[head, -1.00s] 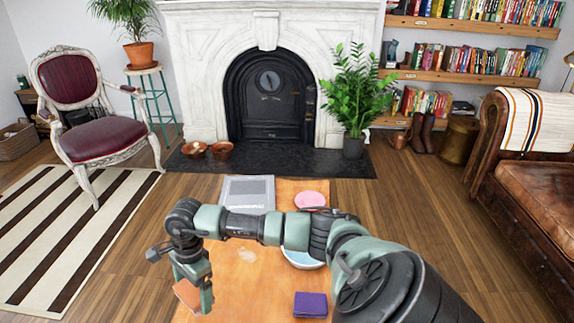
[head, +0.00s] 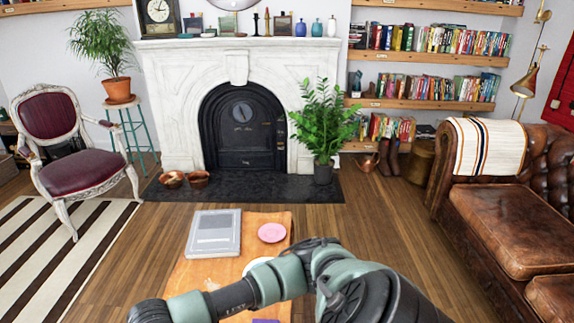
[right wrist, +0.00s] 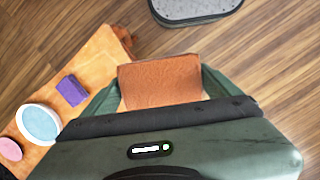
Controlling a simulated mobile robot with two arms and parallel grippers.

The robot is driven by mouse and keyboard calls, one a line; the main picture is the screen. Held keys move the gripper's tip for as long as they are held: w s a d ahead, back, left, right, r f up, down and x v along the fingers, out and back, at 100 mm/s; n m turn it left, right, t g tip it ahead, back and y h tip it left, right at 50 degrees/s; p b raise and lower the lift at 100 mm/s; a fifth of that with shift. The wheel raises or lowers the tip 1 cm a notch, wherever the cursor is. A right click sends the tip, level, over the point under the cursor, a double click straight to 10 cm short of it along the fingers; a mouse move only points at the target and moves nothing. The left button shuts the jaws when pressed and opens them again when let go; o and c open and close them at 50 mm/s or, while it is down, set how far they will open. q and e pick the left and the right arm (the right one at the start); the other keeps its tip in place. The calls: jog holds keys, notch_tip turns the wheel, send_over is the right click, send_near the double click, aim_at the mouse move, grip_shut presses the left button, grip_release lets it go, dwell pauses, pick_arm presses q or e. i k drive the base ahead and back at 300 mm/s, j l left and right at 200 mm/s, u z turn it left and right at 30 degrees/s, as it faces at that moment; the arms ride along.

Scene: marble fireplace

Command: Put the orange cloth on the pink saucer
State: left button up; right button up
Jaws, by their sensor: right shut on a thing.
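The orange cloth (right wrist: 160,82) is a flat, brownish-orange piece. My right gripper (right wrist: 160,88) is shut on it in the right wrist view, with a finger on either side. Floor shows behind the cloth there, and the table lies to its left. The pink saucer (head: 272,232) lies at the far right part of the table in the head view, with nothing on it. It also shows at the left edge of the right wrist view (right wrist: 9,150), well apart from the cloth. In the head view the right gripper is out of frame, and my left gripper is not seen.
The orange-topped table (head: 195,272) holds a grey box (head: 214,233) left of the saucer. A white bowl with a blue inside (right wrist: 38,123) and a purple block (right wrist: 71,90) stand nearer. My right arm partly covers the bowl in the head view. A fireplace (head: 240,125) stands beyond.

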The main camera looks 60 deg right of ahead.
aim_at(271, 238)
jog(key=k+l, duration=0.8)
jog(key=k, duration=0.15)
jog(key=l+u, duration=0.15)
jog(key=l, duration=2)
